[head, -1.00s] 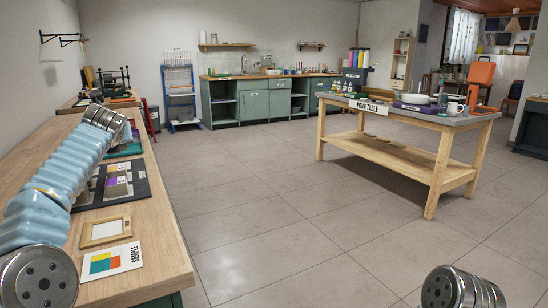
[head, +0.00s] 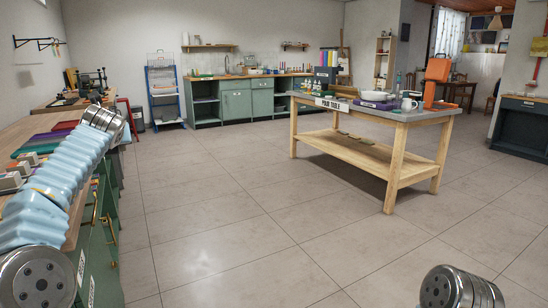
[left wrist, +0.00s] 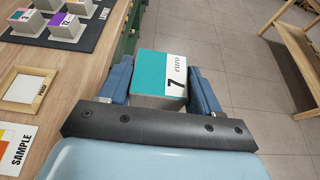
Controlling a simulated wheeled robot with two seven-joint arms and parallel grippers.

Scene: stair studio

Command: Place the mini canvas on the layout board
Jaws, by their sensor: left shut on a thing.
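The mini canvas (left wrist: 159,72) is a small block with a teal and white top marked "7 euro". In the left wrist view it sits between the blue fingers of my left gripper (left wrist: 162,80), which is shut on it, beyond the workbench's edge and above the floor. A dark board (left wrist: 84,42) with several price-labelled blocks lies on the wooden workbench at the upper left; I cannot tell whether it is the layout board. In the head view my left gripper and the canvas are hidden. My right gripper is not in view.
A wooden frame (left wrist: 28,91) and a sample card (left wrist: 15,140) lie on the workbench. The pour table (head: 407,119), bearing several items, stands right of centre. A dark cabinet (head: 520,128) stands at the right. The tiled floor (head: 230,235) between is clear.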

